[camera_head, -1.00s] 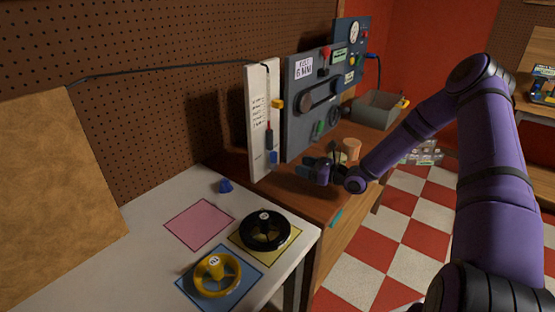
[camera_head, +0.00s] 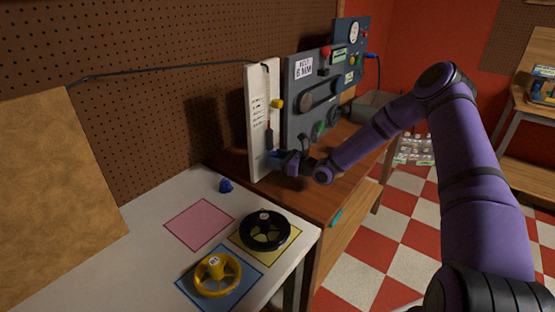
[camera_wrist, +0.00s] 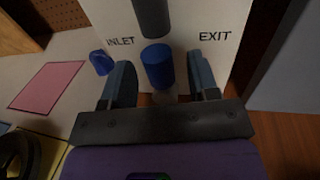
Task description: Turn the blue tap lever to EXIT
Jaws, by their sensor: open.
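The blue tap lever (camera_wrist: 157,67) hangs downward on the white panel (camera_wrist: 108,15) in the wrist view, between the printed words INLET on the left and EXIT on the right. Its upper part is dark grey. My gripper (camera_wrist: 161,78) is open, with one finger on each side of the blue lever end; I cannot tell whether either finger touches it. In the head view, my gripper (camera_head: 276,158) is at the lower part of the white panel (camera_head: 257,110) and largely hides the blue lever end.
A grey board (camera_head: 300,100) with knobs and a belt stands right of the panel. A small blue piece (camera_head: 226,186) lies on the white table near the panel. A black handwheel (camera_head: 265,229) and a yellow handwheel (camera_head: 216,275) lie on coloured squares. A pink square (camera_head: 199,223) is empty.

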